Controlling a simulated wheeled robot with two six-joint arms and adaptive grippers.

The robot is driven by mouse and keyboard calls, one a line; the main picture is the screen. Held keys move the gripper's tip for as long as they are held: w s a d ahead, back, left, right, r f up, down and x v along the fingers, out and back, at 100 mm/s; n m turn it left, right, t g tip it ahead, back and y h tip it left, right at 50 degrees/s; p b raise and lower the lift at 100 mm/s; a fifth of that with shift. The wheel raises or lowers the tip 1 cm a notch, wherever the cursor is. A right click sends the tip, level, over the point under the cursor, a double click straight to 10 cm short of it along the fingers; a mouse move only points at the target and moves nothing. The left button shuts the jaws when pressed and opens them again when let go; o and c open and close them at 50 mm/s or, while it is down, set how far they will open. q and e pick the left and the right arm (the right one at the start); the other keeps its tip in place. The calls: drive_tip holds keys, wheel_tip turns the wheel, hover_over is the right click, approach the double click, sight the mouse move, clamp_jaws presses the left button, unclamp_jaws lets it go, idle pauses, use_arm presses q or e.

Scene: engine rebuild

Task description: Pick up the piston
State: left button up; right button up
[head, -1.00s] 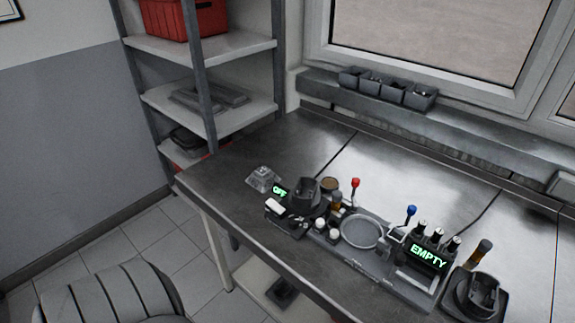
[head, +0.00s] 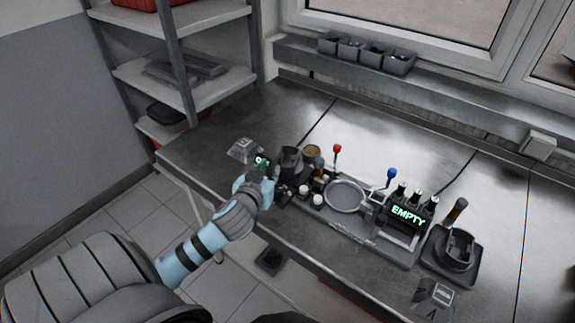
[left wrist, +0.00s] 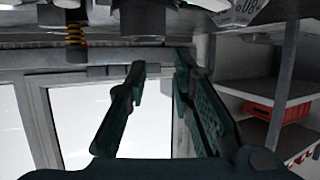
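Two dark, notched cylindrical parts stand on the bench: one at the left end of the tool tray (head: 291,160), one on a square black base at the right (head: 460,245). I cannot tell for sure which is the piston. My left gripper (head: 264,182) is at the bench's front edge, just left of and in front of the left dark part, apart from it as far as I can see. It partly covers the small green display there. In the left wrist view its two fingers (left wrist: 160,68) are apart with nothing between them. My right gripper is not in view.
The grey tray (head: 345,194) holds a round dish, red- and blue-topped levers, small white-capped pieces and a box reading EMPTY (head: 408,215). A clear block (head: 244,150) lies at the left. Shelves (head: 185,80) stand beyond the bench's left end. The bench behind the tray is clear.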

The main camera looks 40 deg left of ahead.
sight(280, 155)
use_arm(q)
drive_tip(key=x, duration=0.7)
drive_tip(key=shift+w+b, duration=0.1)
drive_tip(key=shift+b, duration=0.25)
drive_tip(key=x, duration=0.6)
drive_tip(key=shift+f, duration=0.25)
drive_tip(key=shift+s+r, duration=0.1)
drive_tip(key=shift+s, duration=0.15)
clamp_jaws()
